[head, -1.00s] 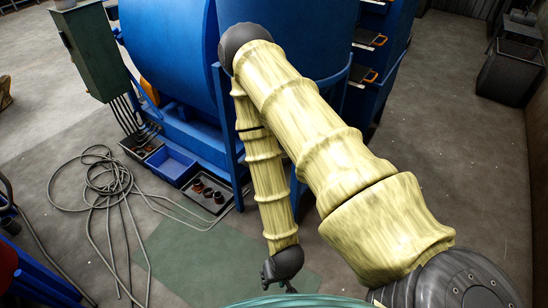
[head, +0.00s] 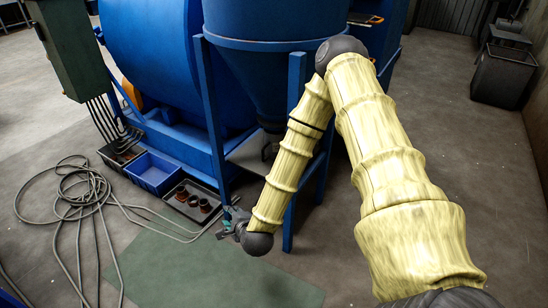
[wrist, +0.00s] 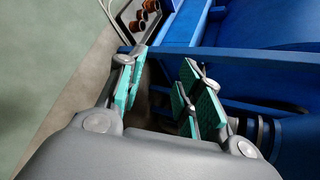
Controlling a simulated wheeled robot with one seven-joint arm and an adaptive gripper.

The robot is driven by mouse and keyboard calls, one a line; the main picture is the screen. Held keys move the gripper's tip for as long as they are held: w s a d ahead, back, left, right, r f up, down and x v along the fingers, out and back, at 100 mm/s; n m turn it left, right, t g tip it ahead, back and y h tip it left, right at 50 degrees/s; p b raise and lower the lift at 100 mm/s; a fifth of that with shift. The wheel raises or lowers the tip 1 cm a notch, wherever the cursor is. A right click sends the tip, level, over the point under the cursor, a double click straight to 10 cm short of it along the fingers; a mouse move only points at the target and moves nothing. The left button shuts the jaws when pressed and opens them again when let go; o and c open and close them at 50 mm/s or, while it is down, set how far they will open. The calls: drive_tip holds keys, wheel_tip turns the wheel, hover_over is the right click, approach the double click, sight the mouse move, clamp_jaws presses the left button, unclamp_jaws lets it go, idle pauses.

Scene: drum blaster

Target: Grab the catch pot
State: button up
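Several small brown pots (head: 193,200) stand in a shallow dark tray (head: 216,213) on the floor beside the blue machine. They also show in the wrist view (wrist: 145,13) at the top, beyond my fingertips. I cannot tell which of them, if any, is the catch pot. My gripper (head: 226,224) is low, just right of and nearer than the tray. In the wrist view my gripper (wrist: 162,75) is open, with teal pads apart and nothing held between them.
A blue bin (head: 153,173) and a dark bin (head: 120,153) stand left of the tray. The blue frame leg (head: 213,110) and hopper (head: 265,75) rise close to my arm. A loose hose (head: 75,200) lies at left.

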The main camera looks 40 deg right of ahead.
drive_tip(key=w+d+m+t+h+b, duration=0.2)
drive_tip(key=w+d+m+h+b, duration=0.1)
drive_tip(key=w+d+m+b, duration=0.4)
drive_tip(key=m+t+h+b, duration=0.1)
drive_tip(key=m+h+b, duration=0.5)
drive_tip(key=m+b, duration=0.45)
approach(263, 156)
drive_tip(key=f+m+p, duration=0.1)
drive_tip(key=p, duration=0.1)
drive_tip(key=b+x, duration=0.2)
drive_tip(key=x, duration=0.3)
drive_tip(key=shift+d, duration=0.1)
drive_tip(key=shift+r+b+x, duration=0.15)
drive_tip(key=shift+b+x, duration=0.7)
drive_tip(key=shift+x, duration=0.55)
drive_tip(key=shift+r+b+x, duration=0.1)
drive_tip(key=shift+b+x, duration=0.7)
drive_tip(key=shift+x, duration=0.65)
clamp_jaws()
drive_tip(key=shift+r, duration=0.1)
